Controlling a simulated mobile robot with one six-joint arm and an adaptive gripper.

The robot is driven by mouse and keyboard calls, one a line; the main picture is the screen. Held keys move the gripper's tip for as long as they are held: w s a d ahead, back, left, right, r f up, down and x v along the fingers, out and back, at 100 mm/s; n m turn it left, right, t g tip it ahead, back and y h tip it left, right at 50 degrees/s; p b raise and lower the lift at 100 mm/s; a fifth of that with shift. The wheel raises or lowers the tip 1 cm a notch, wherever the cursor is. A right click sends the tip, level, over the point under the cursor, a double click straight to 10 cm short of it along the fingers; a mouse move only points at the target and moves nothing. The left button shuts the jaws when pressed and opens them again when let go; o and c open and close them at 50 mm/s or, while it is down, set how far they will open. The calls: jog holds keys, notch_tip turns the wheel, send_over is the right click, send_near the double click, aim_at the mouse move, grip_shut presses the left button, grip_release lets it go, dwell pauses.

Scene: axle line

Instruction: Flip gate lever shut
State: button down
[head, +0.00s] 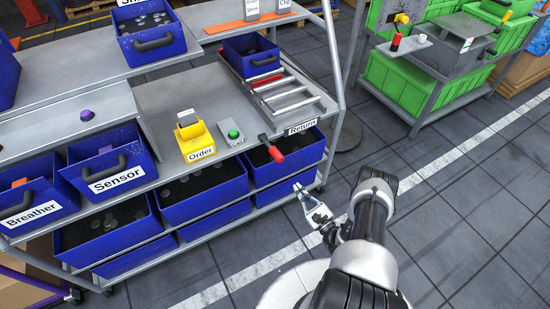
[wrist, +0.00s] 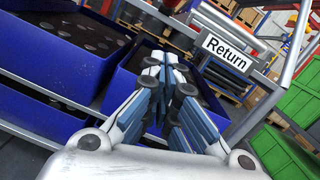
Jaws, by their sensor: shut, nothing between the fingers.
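The gate lever (head: 270,149) has a red grip on a dark arm. It sticks out past the shelf's front edge at the near end of the roller lane (head: 284,90), left of the Return sign (head: 300,127). My gripper (head: 299,189) is below and to the right of the lever, apart from it, in front of the lower bins. In the wrist view my gripper's fingers (wrist: 165,62) are together and empty. The Return sign (wrist: 226,52) shows at right there; I cannot make out the lever.
A blue bin (head: 250,57) stands at the far end of the roller lane. A green button box (head: 233,133) and yellow Order holder (head: 196,140) are left of the lever. Blue bins (head: 287,168) lie below. A grey post (head: 337,80) rises at right.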

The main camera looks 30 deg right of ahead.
jog(key=shift+s, duration=0.15)
jog(key=w+a+r+b, duration=0.2)
jog(key=w+r, duration=0.2)
jog(key=w, duration=0.6)
jog(key=shift+w+r+b, duration=0.2)
jog(key=shift+r+b, duration=0.2)
